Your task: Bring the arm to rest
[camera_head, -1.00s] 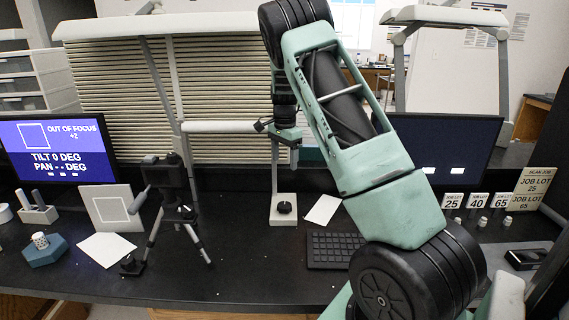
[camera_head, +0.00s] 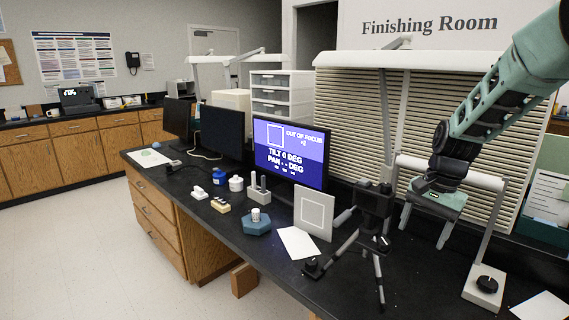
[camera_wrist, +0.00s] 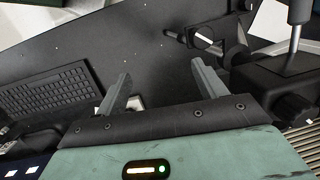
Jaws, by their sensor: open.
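My arm (camera_head: 505,95) reaches in from the upper right in the head view, bent down at the wrist. My gripper (camera_head: 424,232) hangs above the dark bench, to the right of the small camera on a tripod (camera_head: 374,205). Its two fingers are apart with nothing between them. In the wrist view my gripper (camera_wrist: 160,72) also shows spread fingers over bare bench top. The tripod camera (camera_wrist: 285,70) shows close at the right there, and the keyboard (camera_wrist: 50,95) at the left.
A square target card (camera_head: 314,213), a blue hexagonal block (camera_head: 257,228) and a lamp base (camera_head: 484,287) stand on the bench. Open floor (camera_head: 80,260) lies at the left.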

